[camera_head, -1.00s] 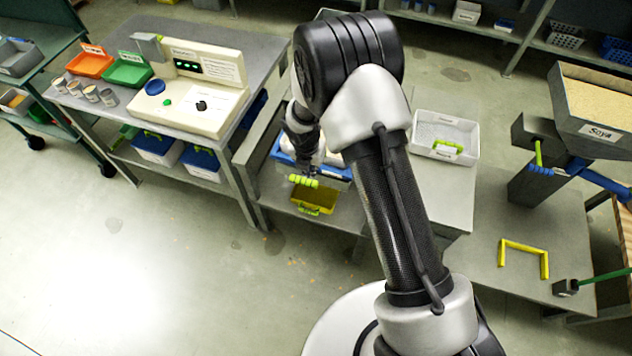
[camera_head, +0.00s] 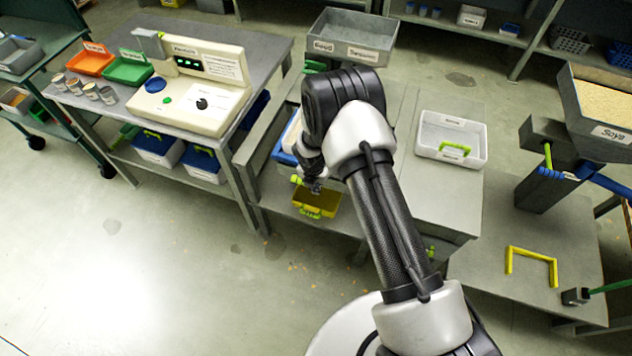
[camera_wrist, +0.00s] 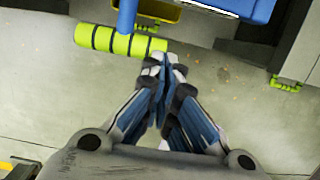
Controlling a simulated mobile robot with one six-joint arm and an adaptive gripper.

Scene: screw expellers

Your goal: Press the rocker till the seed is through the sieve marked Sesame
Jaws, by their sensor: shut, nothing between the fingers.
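The grey open box (camera_head: 352,24) at the back bears labels that seem to read Seed and Sesame; I cannot make out any seed in it. Below it, the rocker's lime-green ribbed grip (camera_head: 297,181) shows only in part beside my gripper (camera_head: 314,188). In the wrist view the whole grip (camera_wrist: 112,40) lies crosswise on a blue bar (camera_wrist: 127,15). My gripper (camera_wrist: 168,62) is shut and empty, with its fingertips at the grip's right end; I cannot tell whether they touch. A yellow tray (camera_head: 323,211) with amber contents lies below. My arm hides much of the machine.
A white tray (camera_head: 425,150) with a green handle stands right of my arm. A Soya hopper (camera_head: 597,118) and yellow bracket (camera_head: 533,252) are farther right. The control panel (camera_head: 187,112) is at left. Floor at the lower left is clear.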

